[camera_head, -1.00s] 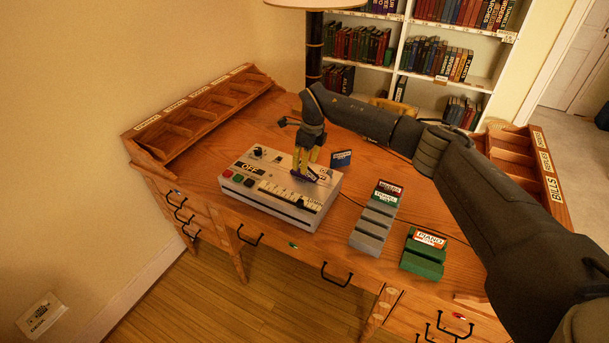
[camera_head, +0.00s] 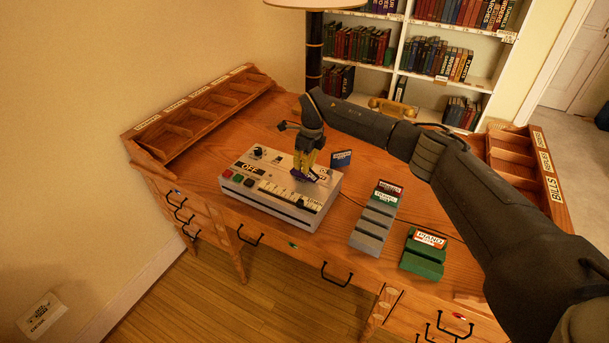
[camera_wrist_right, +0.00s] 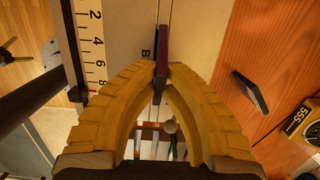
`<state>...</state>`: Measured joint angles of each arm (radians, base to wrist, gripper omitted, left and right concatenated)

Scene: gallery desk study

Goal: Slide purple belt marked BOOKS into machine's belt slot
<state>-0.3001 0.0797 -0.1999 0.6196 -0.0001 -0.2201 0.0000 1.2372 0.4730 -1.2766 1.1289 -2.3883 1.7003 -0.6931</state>
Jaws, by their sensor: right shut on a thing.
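The machine (camera_head: 236,202) is a pale box with red and green buttons, a knob and a row of keys, standing mid-desk. My right gripper (camera_head: 303,172) points down over the right part of its top. Its yellow fingers are shut on the purple belt (camera_head: 297,174). The wrist view shows the belt (camera_wrist_right: 161,68) edge-on between the fingertips (camera_wrist_right: 161,75), in line with a narrow groove (camera_wrist_right: 164,14) in the machine's top. I cannot tell whether the belt's lower edge is inside the groove; its BOOKS marking is not readable. My left gripper is out of view.
A dark blue card (camera_head: 341,158) stands just behind the machine. A grey stepped rack (camera_head: 371,229) with red and green cards and a green PIANO holder (camera_head: 423,262) stand to the right. Wooden compartment trays (camera_head: 205,105) line the back left. A lamp post (camera_head: 314,50) rises behind.

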